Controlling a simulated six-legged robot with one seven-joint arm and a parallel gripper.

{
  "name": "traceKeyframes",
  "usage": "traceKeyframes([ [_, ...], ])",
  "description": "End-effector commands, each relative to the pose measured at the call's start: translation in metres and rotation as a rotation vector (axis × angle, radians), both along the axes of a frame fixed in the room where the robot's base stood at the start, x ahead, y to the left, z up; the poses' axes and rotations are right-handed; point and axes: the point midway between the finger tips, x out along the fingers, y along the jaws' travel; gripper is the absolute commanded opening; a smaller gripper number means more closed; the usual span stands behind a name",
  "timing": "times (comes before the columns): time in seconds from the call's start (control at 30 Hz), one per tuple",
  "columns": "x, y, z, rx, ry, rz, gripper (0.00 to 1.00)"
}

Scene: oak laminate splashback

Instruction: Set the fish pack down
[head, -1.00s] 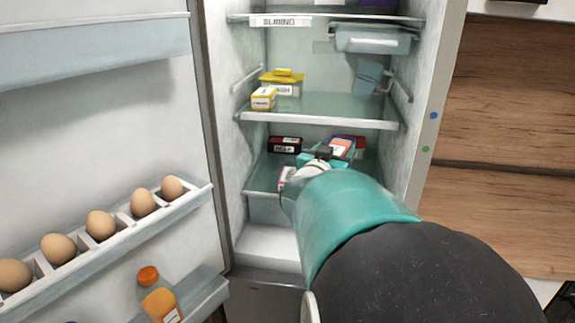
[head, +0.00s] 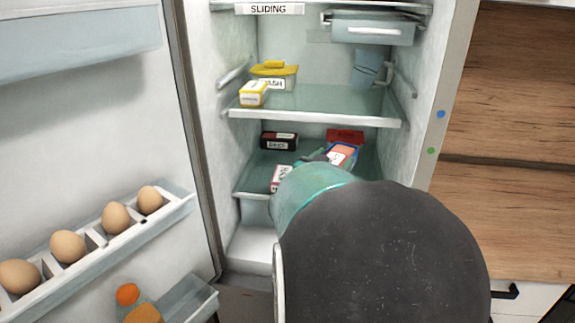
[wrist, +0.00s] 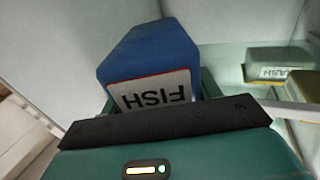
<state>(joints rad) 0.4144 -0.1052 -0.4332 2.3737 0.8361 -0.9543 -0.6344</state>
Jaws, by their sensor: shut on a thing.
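The fish pack (wrist: 150,55) is a blue box with a white label reading FISH, upside down in the wrist view. My gripper (wrist: 160,105) is shut on it; the jaws are mostly hidden behind the dark plate of the hand. In the head view, a blue-edged pack with an orange and white face (head: 342,153), apparently the same one, is just beyond my gripper (head: 318,159), over the lower glass shelf (head: 245,184). My arm hides much of the gripper and shelf front. I cannot tell whether the pack touches the shelf.
On the lower shelf are a dark box (head: 279,141), a red box (head: 345,136) behind the pack, and a white-pink box (head: 281,178) left of my arm. The middle shelf (head: 320,117) above holds a yellow-lidded tub (head: 275,76) and a small yellow-white box (head: 253,94). The open door (head: 90,130) stands left.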

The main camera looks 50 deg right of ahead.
Motion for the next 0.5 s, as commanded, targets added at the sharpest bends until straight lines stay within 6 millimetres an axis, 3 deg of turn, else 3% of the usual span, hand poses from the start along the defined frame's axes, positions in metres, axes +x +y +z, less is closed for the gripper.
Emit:
traceKeyframes([
  [0.37,0.029,-0.059,-0.029,-0.001,0.005,0.001,0.26],
  [0.5,0.038,-0.077,-0.049,0.001,0.006,0.001,0.26],
])
